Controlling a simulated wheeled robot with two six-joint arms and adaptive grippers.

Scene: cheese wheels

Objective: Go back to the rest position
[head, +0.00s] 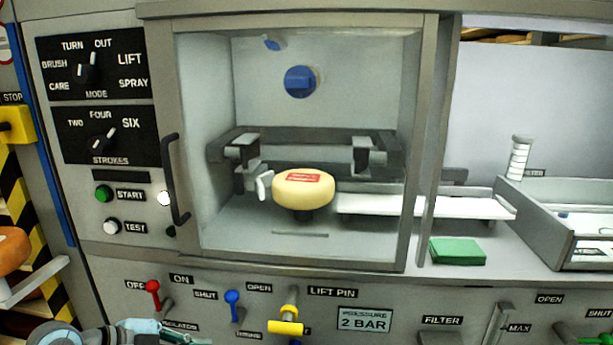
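Part of my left arm shows at the bottom left edge of the head view, with what looks like my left gripper (178,336) low in front of the panel below the chamber. It is cut off by the frame edge, so its fingers cannot be made out. My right gripper is not in view. A pale yellow cheese wheel (303,190) with a red label sits on a dark support inside the machine's chamber, behind the clear door (410,150). The door appears closed. My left gripper is well apart from the wheel.
The black door handle (174,180) sticks out on the left. Red (153,292), blue (233,300) and yellow (286,325) levers project from the lower panel. A green pad (457,251) lies on the ledge at right. An orange wheel (12,246) shows at far left.

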